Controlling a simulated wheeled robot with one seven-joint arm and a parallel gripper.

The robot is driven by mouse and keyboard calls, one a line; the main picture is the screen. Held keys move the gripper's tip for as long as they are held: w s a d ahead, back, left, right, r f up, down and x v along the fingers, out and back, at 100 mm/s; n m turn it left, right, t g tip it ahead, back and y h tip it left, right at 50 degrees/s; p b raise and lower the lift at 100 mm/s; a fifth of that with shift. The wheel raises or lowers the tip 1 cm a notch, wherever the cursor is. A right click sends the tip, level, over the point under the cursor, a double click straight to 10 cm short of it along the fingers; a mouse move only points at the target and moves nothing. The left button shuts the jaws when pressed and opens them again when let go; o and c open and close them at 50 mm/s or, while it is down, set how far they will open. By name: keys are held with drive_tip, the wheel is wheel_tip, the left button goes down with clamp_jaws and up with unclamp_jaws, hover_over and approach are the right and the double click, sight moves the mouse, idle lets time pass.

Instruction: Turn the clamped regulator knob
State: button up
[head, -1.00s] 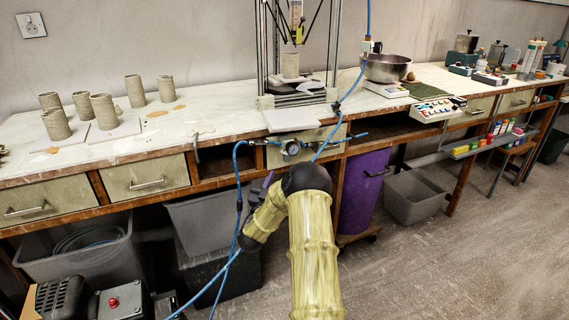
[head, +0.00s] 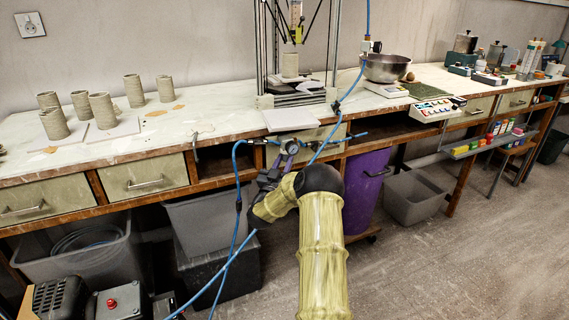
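The regulator (head: 292,146), with a round gauge face, is fixed at the front edge of the workbench below the printer. Blue air hoses run from both sides of it. Its knob is too small and too covered by my gripper to make out. My arm hides part of the space below.
A blue hose (head: 235,210) hangs just left of my arm. A frame printer (head: 297,85) stands above on the workbench (head: 215,120). Below are a purple bin (head: 365,195) and grey tubs (head: 412,198). The floor to the right is clear.

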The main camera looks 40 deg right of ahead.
drive_tip(key=shift+s+n+t, duration=0.1)
drive_tip(key=shift+n+t, duration=0.2)
drive_tip(key=shift+t, duration=0.3)
drive_tip(key=n+t+y, duration=0.1)
drive_tip(key=t+y, duration=0.1)
drive_tip(key=shift+s+d+n+t+y+b, duration=0.1)
drive_tip(key=shift+n+t+y+b, duration=0.2)
drive_tip(key=shift+n+y+b, duration=0.1)
drive_tip(key=shift+s+d+n+t+y+b, duration=0.1)
drive_tip(key=shift+d+n+t+y+b, duration=0.45)
drive_tip(key=shift+n+y, duration=3.05)
drive_tip(key=shift+d+n+t+y+b, duration=0.5)
drive_tip(key=shift+n+y, duration=1.05)
drive_tip(key=shift+y, duration=4.1)
drive_tip(key=shift+s+d+n+t+y+b, duration=0.1)
drive_tip(key=shift+d+n+t+y+b, duration=0.45)
drive_tip(key=shift+n+y, duration=3.05)
drive_tip(key=shift+w+a+r+m+g+y+p, duration=0.1)
drive_tip(key=shift+m+g+y+p, duration=0.1)
drive_tip(key=shift+y, duration=0.85)
drive_tip(key=shift+a+r+m+g+y+p, duration=0.1)
drive_tip(key=shift+m+g+y, duration=0.1)
drive_tip(key=shift+y, duration=0.8)
drive_tip(key=o, duration=0.7)
drive_tip(key=shift+f, duration=0.1)
